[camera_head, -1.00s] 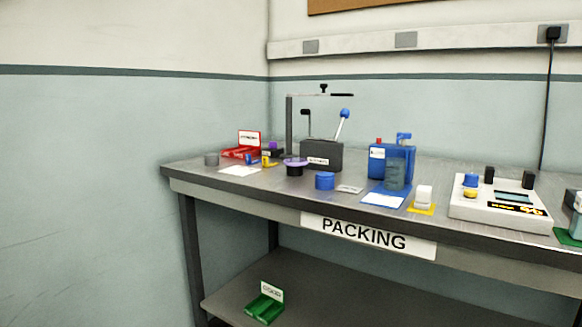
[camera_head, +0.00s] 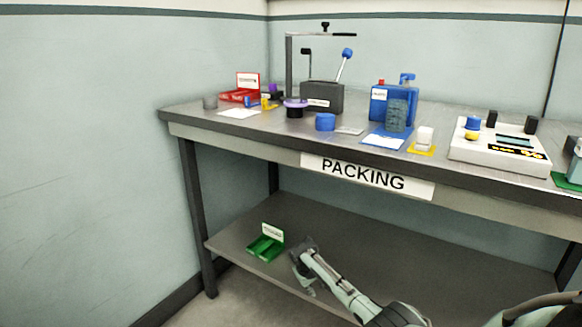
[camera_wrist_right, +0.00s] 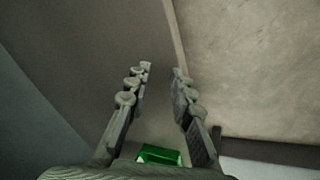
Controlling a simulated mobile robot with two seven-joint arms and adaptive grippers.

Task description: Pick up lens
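I cannot pick out a lens for certain. A black round piece with a purple rim (camera_head: 295,108) stands on the packing table, in front of a dark press. My right gripper (camera_head: 303,268) is low in the head view, in front of the lower shelf and right of a green tray (camera_head: 266,245) with a label card. In the right wrist view the fingers of the right gripper (camera_wrist_right: 162,75) are apart with nothing between them. The green tray (camera_wrist_right: 160,154) shows there beyond the finger bases; its contents are hidden. My left gripper is not in view.
The tabletop (camera_head: 200,121) holds a red tray (camera_head: 240,96), a blue round container (camera_head: 325,122), a blue dispenser (camera_head: 392,103), a white bottle (camera_head: 424,138) on a yellow mat and a white instrument (camera_head: 499,147). The lower shelf (camera_head: 330,230) is otherwise largely clear.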

